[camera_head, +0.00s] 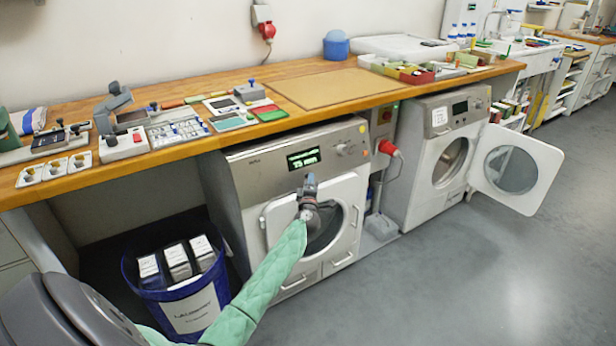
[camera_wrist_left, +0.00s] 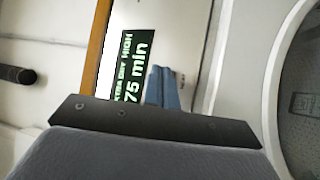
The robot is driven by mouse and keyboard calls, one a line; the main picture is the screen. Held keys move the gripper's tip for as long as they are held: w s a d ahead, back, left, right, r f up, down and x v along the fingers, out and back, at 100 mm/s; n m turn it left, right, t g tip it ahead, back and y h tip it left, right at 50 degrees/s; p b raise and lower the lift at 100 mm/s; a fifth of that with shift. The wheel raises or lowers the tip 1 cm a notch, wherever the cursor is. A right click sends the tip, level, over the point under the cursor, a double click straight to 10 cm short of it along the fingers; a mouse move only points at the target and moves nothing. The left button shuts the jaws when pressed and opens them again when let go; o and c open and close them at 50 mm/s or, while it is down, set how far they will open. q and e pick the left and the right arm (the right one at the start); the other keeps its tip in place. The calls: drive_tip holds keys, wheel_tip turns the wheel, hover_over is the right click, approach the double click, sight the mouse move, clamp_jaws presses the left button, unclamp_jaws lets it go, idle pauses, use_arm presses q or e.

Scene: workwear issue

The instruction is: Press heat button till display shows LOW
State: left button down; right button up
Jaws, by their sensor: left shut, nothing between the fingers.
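The near dryer (camera_head: 262,205) is a white front-loading machine with a grey top panel under the wooden counter. Its display (camera_head: 303,159) is lit green and reads "75 min" on the lower line. In the left wrist view the display (camera_wrist_left: 132,68) appears turned on its side, with "HIGH" ending the upper line and "75 min" below. My left gripper (camera_head: 310,180) is shut and empty, just in front of the panel below the display. Its blue-grey fingertips (camera_wrist_left: 163,88) show beside the display. Whether they touch the panel, and the heat button itself, I cannot make out. My right gripper is not in view.
A round knob (camera_head: 342,149) sits right of the display. A second machine (camera_head: 437,150) stands to the right with its round door (camera_head: 515,172) swung open. A blue laundry bin (camera_head: 182,295) stands at lower left. The wooden counter (camera_head: 200,95) runs above the machines.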

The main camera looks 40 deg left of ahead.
use_arm(q)
drive_tip(key=shift+w+a+f, duration=0.1)
drive_tip(key=shift+w+a, duration=0.05)
drive_tip(key=shift+a, duration=0.2)
idle(0.7)
drive_tip(key=shift+s+d+r+p, duration=0.25)
drive_tip(key=shift+s+d+p, duration=0.05)
drive_tip(key=shift+d+p, duration=0.45)
drive_tip(key=shift+a, duration=0.1)
drive_tip(key=shift+s+d+r+p, duration=0.3)
drive_tip(key=shift+d+p, duration=0.3)
drive_tip(key=shift+d, duration=0.15)
drive_tip(key=shift+s+d+r+p, duration=0.15)
drive_tip(key=shift+s+d+p, duration=0.15)
drive_tip(key=shift+d+p, duration=0.4)
drive_tip(key=shift+s+d+r+p, duration=0.3)
drive_tip(key=shift+d+p, duration=0.25)
drive_tip(key=shift+d, duration=0.25)
